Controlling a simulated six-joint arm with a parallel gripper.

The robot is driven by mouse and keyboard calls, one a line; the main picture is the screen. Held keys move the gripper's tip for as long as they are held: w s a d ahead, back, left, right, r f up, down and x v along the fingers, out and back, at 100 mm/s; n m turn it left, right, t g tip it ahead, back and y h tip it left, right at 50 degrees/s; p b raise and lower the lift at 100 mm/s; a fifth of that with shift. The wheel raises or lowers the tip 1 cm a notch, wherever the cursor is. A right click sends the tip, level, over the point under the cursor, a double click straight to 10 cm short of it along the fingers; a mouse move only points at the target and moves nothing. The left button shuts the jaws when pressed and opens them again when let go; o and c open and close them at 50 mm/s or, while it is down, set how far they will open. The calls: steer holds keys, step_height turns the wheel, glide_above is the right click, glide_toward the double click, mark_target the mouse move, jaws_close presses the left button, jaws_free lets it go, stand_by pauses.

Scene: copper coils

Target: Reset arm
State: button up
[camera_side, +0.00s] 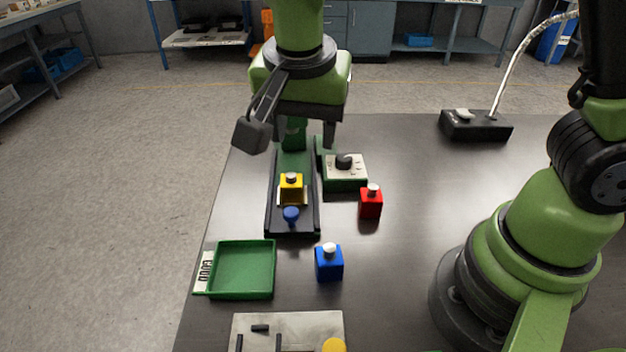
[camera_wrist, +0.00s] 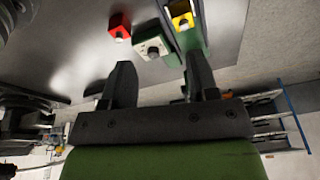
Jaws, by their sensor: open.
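My gripper (camera_side: 303,133) is raised above the far end of the black track in the side view, with its fingers apart and nothing between them. In the wrist view my gripper (camera_wrist: 163,83) also shows two spread, empty fingers. A yellow block (camera_side: 291,188) with a pale top sits in the black track (camera_side: 272,208), near a blue knob (camera_side: 291,214). A red block (camera_side: 370,204) stands on the table to the right of the track, and a blue block (camera_side: 329,265) stands nearer the camera. The wrist view shows the red block (camera_wrist: 120,27) and yellow block (camera_wrist: 181,17).
A green and white box with a black knob (camera_side: 344,172) stands right of the track. A green tray (camera_side: 245,294) labelled GOOD lies at the left edge. A metal plate (camera_side: 300,325) lies in front. A black box (camera_side: 476,127) stands at the back right. The table's middle right is clear.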

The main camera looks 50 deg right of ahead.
steer(key=s+d+r+n+t+y, duration=0.2)
steer(key=s+d+r+n, duration=0.1)
steer(key=s+r, duration=0.2)
steer(key=s+d+r+n+t+y, duration=0.2)
steer(key=s+d+r+n+t, duration=0.1)
steer(key=s, duration=0.5)
step_height(320, 180, up, 2)
steer(key=shift+s+d+r+n, duration=0.25)
steer(key=shift+d+n, duration=0.25)
steer(key=shift+n, duration=0.3)
